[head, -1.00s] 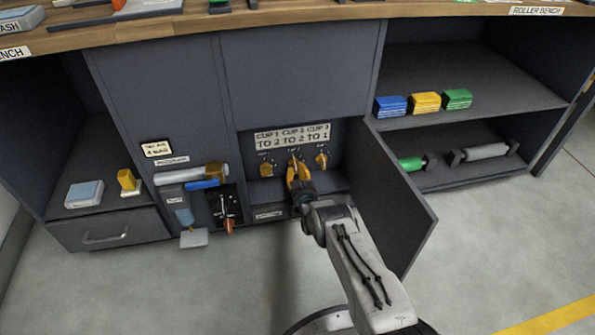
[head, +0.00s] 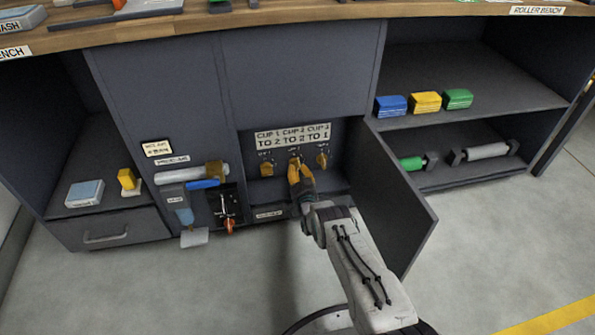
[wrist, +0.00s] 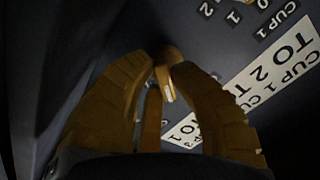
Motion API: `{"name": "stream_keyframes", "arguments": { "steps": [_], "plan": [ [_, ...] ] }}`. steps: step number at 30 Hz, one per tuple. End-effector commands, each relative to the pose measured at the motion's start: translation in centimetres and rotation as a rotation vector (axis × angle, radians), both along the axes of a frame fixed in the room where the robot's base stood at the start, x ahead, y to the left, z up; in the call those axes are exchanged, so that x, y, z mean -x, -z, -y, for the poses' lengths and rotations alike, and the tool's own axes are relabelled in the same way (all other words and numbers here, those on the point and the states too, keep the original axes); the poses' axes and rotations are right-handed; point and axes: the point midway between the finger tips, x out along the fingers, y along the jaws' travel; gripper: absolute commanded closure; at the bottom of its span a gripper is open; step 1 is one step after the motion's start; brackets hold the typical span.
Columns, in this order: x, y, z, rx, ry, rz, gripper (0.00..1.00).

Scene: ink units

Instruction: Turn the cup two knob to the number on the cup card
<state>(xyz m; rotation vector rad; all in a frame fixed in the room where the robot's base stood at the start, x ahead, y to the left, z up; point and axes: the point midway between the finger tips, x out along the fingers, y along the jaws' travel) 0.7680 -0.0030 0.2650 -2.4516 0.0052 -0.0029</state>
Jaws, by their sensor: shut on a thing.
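The cup card (head: 293,137) is a white plate at the back of an open cabinet bay, reading "CUP 1 TO 2", "CUP 2 TO 2", "CUP 3 TO 1". Below it is a row of three small yellow knobs. My gripper (head: 295,166) is at the middle one, the cup two knob (wrist: 168,88), and its yellow fingers are closed around it. The knob is mostly hidden by the fingers, and which number it points to cannot be read. The card (wrist: 272,75) shows tilted in the wrist view.
The cup one knob (head: 266,168) and the cup three knob (head: 321,160) sit close on either side. An open cabinet door (head: 398,200) stands just right of my arm. A lever panel (head: 226,208) is to the left. The floor in front is clear.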

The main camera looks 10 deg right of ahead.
Motion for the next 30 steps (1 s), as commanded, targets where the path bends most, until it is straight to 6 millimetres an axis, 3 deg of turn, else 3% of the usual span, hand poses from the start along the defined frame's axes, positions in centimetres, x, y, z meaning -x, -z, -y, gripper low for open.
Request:
{"name": "stream_keyframes", "arguments": {
  "steps": [18,30],
  "plan": [
    [0.00,0.10,-0.51,-0.570,-0.007,-0.001,1.00],
    [-0.01,0.05,-0.61,-0.818,-0.009,-0.001,1.00]
  ]
}}
